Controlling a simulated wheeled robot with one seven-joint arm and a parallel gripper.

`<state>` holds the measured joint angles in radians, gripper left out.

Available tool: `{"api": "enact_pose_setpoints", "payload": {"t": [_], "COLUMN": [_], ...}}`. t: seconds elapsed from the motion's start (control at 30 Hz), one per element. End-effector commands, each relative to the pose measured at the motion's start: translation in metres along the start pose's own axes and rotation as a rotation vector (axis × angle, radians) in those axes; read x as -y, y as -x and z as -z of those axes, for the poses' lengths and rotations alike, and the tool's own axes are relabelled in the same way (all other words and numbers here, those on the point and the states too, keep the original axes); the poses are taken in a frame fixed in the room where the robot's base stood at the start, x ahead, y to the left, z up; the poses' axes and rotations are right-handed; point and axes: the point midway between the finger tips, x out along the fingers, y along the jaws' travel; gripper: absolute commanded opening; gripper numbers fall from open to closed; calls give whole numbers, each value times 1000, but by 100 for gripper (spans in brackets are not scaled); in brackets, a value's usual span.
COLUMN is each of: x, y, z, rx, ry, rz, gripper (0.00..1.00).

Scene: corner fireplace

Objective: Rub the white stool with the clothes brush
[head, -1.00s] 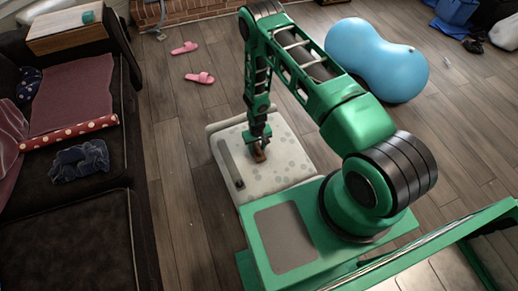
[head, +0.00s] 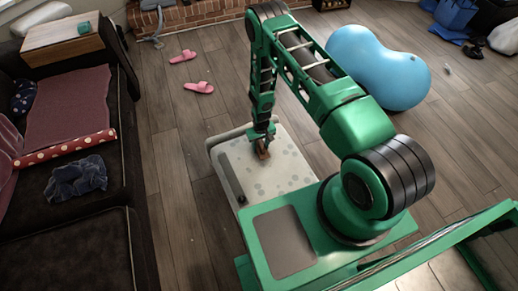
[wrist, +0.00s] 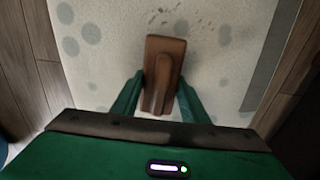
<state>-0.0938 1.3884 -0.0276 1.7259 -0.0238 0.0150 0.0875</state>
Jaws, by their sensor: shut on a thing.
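The white stool (head: 285,165) stands on the floor in front of my base, its pale top marked with grey-green spots. My gripper (head: 262,143) is over the stool's top, pointing down. It is shut on the brown clothes brush (head: 262,149). In the wrist view the brush (wrist: 164,70) sits between the two green fingers (wrist: 157,100), low against the pale stool top (wrist: 100,70); its underside is hidden, so I cannot tell for sure whether it touches. Small dark specks (wrist: 180,17) lie on the top just beyond the brush.
A dark sofa (head: 95,240) with a red blanket and a crumpled blue cloth (head: 76,178) is on the left. Pink slippers (head: 199,87) lie on the wooden floor beyond the stool. A blue peanut-shaped ball (head: 378,68) is at the back right. Floor left of the stool is clear.

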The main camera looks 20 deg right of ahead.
Motion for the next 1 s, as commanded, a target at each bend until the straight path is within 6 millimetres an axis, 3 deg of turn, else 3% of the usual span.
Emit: {"api": "enact_pose_setpoints", "payload": {"t": [0.1, 0.6, 1.0], "x": [1, 4, 7], "y": [29, 72, 84], "z": [0, 0, -1], "rx": [-2, 0, 1], "ry": [1, 4, 9], "rz": [1, 1, 1], "gripper": [16, 16, 16]}}
